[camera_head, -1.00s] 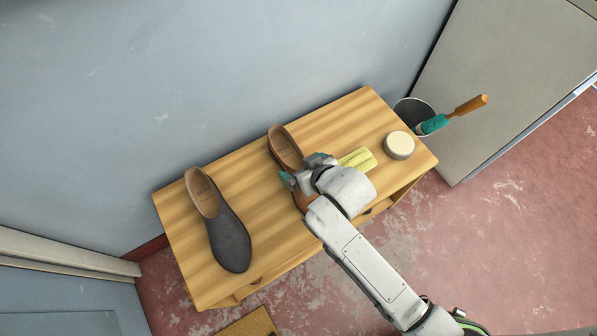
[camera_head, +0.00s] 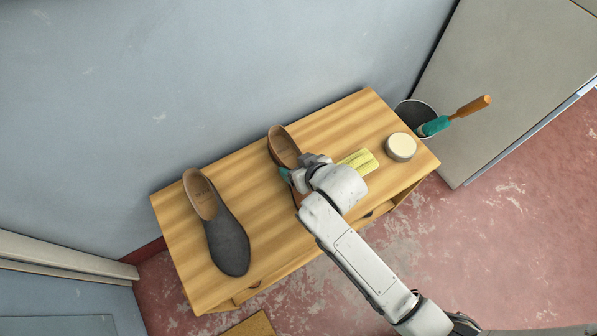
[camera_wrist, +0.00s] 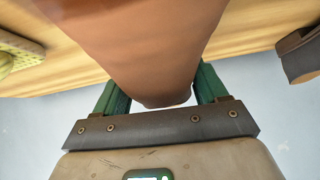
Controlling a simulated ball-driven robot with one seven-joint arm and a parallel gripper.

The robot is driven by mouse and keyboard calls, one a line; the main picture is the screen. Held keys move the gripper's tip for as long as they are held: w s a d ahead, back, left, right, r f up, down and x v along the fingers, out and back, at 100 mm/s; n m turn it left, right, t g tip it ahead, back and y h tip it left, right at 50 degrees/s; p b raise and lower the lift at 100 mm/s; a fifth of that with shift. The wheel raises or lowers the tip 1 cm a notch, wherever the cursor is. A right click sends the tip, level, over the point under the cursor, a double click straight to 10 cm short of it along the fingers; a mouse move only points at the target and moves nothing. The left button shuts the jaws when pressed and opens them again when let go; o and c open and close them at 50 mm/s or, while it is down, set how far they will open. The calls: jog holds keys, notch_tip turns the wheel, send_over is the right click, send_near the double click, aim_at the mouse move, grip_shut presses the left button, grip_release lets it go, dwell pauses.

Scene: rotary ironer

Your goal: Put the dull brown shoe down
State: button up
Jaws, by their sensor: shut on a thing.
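The brown shoe (camera_head: 283,146) is at the middle of the wooden bench, its heel end toward the wall. My gripper (camera_head: 300,178) is over its middle and hides much of it in the head view. In the wrist view the brown shoe (camera_wrist: 140,40) fills the space between the green fingers of my gripper (camera_wrist: 160,92), which are shut on it. The shoe looks level with the bench top, but I cannot tell whether its sole touches it. A grey shoe (camera_head: 228,244) lies on the left part of the wooden bench (camera_head: 185,255).
A yellow cloth or brush (camera_head: 358,162) and a round cream tin (camera_head: 401,147) are on the bench right of my gripper. A bucket (camera_head: 408,108) with a teal, wooden-handled tool (camera_head: 452,117) stands beyond the bench's right end. Bare bench lies between the shoes.

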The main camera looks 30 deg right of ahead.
jog(key=c, duration=0.6)
jog(key=shift+r, duration=0.1)
